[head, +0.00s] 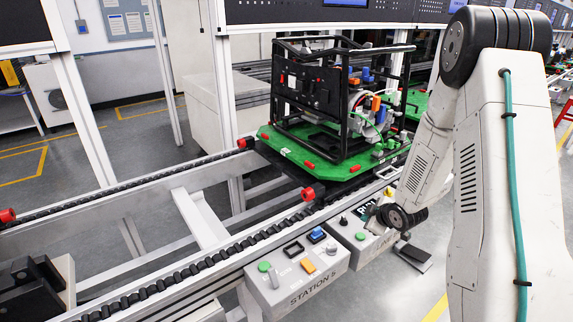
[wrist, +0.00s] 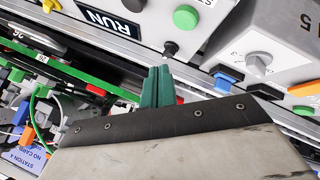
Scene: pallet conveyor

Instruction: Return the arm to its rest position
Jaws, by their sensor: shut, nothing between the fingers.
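My gripper (wrist: 160,74) shows in the wrist view as two teal fingers pressed together, with nothing between them. Its tips are close to a small black toggle (wrist: 170,48) on a grey control box; I cannot tell whether they touch it. In the head view my arm is bent down on the right, with its wrist over the line control box (head: 362,238). The fingers are not clear there.
A green pallet (head: 272,144) bearing a black-framed machine (head: 306,92) stands on the conveyor (head: 205,262) close to my arm. The station box (head: 297,277) carries buttons and a grey knob (wrist: 258,65). Red stops (head: 308,194) line the rails. Floor at far left is clear.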

